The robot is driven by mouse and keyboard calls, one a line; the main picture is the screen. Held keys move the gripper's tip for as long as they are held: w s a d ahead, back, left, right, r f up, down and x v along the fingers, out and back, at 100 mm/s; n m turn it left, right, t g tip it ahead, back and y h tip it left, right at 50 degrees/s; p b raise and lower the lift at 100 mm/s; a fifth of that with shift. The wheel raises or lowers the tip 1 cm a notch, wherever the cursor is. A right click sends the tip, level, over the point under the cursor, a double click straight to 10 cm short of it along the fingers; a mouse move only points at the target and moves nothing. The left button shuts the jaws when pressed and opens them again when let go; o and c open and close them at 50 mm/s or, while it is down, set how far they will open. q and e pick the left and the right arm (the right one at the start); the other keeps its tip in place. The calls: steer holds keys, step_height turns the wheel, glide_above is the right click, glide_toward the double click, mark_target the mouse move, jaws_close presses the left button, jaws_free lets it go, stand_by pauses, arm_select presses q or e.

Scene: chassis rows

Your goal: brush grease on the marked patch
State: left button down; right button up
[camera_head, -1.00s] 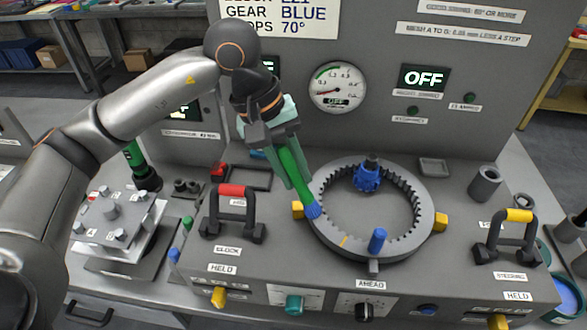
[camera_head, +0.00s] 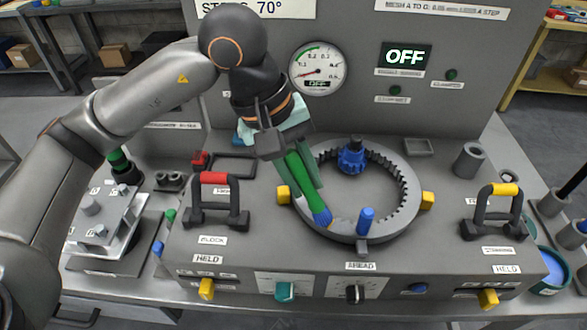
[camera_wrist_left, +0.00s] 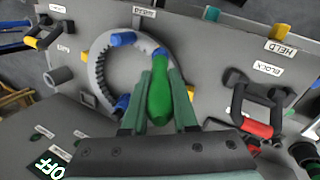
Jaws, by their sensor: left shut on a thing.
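My left gripper (camera_head: 305,178) is shut on a brush (camera_head: 300,172) with a green handle and blue bristles. The brush tilts down to the front left of a grey toothed ring (camera_head: 398,218); its bristles (camera_head: 322,217) are at the ring's top face, but whether they touch is hard to tell. The marked patch cannot be made out now; the bristles are over that part of the ring. The left wrist view shows the green handle (camera_wrist_left: 158,102) between the fingers and the bristles (camera_wrist_left: 161,53) over the ring (camera_wrist_left: 97,62). My right gripper is out of view.
A blue pinion (camera_head: 351,160) stands inside the ring, and a blue peg (camera_head: 366,220) rises at its front. Yellow blocks (camera_head: 427,200) flank it. A red-topped handle (camera_head: 214,200) stands left and a yellow-topped handle (camera_head: 497,210) right. The gauge panel (camera_head: 318,68) is behind.

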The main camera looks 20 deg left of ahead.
arm_select(q)
steer(key=shift+s+d, duration=0.1)
steer(key=shift+w+a+b, duration=1.3)
steer(key=shift+w+a, duration=0.5)
steer(key=shift+a, duration=1.05)
steer(key=shift+s+d+f+b, duration=0.1)
steer(key=shift+s+d+b, duration=0.15)
steer(key=shift+s+d, duration=0.55)
steer(key=shift+s+d+r+b, duration=0.15)
steer(key=shift+s+d, duration=0.3)
steer(key=shift+d, duration=0.7)
steer(key=shift+s+d+f+b, duration=0.15)
steer(key=shift+s+d+b, duration=0.15)
steer(key=shift+s+d, duration=0.5)
steer(key=shift+w+a+b, duration=0.3)
steer(key=shift+w+a, duration=0.15)
steer(key=shift+w, duration=0.15)
steer(key=w+a, duration=0.2)
steer(key=a, duration=0.1)
steer(key=w+a+b, duration=0.1)
steer(key=shift+a, duration=0.3)
